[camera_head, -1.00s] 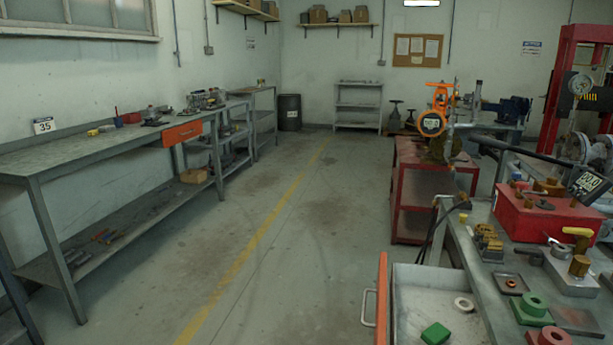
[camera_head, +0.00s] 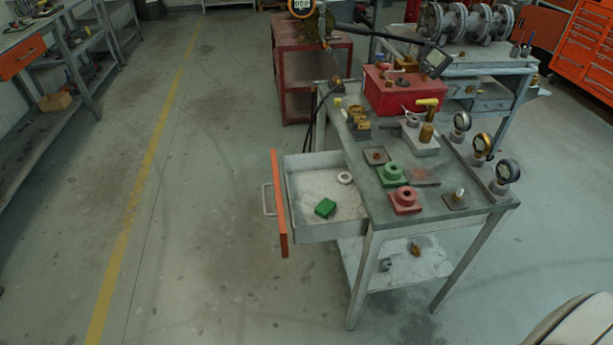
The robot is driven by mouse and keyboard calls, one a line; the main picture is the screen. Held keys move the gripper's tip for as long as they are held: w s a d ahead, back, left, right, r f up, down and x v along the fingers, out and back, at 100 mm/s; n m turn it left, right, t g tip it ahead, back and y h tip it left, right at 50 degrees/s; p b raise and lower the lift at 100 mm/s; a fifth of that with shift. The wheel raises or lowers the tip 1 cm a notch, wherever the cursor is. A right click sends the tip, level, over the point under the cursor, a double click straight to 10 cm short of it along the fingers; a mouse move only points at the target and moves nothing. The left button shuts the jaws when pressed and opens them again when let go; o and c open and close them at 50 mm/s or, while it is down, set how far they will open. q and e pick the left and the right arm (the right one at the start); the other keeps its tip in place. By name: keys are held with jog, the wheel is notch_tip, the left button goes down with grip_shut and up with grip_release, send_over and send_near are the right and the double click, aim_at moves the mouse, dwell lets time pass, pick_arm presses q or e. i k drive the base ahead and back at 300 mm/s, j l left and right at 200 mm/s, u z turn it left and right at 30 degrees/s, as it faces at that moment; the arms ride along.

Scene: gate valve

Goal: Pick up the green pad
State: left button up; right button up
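The green pad (camera_head: 325,208) is a small green block. It lies in the open drawer (camera_head: 307,188) of the grey workbench, towards the drawer's near end. A white ring (camera_head: 344,178) lies in the same drawer, behind and to the right of the pad, apart from it. The drawer has an orange front with a handle on its left. Neither of my grippers shows in the view.
The workbench top (camera_head: 370,205) holds a green flanged part (camera_head: 391,175), a red flanged part (camera_head: 405,201), several gauges and a red box (camera_head: 400,90). A red cart (camera_head: 300,70) stands behind. The floor left of the drawer (camera_head: 200,200) is clear.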

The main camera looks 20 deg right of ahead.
aim_at(324, 208)
jog(key=i+z, duration=0.1)
jog(key=z, duration=1.4)
jog(key=j+z, duration=1.3)
jog(key=k+j+z, duration=0.2)
jog(key=j+z, duration=0.2)
jog(key=j, duration=0.1)
